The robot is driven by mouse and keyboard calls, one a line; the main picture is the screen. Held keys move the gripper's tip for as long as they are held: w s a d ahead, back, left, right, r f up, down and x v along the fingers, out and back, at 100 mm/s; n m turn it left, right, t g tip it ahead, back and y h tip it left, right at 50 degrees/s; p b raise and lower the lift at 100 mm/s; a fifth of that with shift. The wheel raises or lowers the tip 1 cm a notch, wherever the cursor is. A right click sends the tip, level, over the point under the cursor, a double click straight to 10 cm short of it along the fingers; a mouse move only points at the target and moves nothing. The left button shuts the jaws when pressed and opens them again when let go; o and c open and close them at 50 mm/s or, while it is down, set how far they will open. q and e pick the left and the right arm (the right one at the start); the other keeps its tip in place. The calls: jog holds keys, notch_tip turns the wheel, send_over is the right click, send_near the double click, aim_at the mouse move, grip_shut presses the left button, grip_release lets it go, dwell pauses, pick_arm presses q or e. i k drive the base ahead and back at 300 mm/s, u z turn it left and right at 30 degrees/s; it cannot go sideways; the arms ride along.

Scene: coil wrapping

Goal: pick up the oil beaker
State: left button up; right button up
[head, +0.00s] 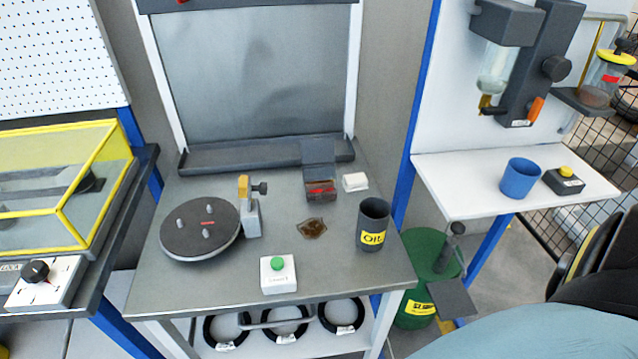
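The oil beaker (373,223) is a dark grey cylinder with a yellow label reading "OIL". It stands upright near the right edge of the grey metal table (220,285). Nothing is touching it. Neither of my grippers shows in the head view.
A round turntable with pegs (200,230), a clamp post (250,215), a green button box (278,274) and a brown oil puddle (311,228) are on the table. A blue cup (520,177) stands on the white shelf at right. A green bin (428,275) is beside the table.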

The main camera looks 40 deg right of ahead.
aim_at(370, 233)
jog(key=z, duration=0.2)
jog(key=k, duration=0.95)
jog(key=z, duration=1.75)
jog(key=i, duration=0.55)
jog(key=z, duration=0.05)
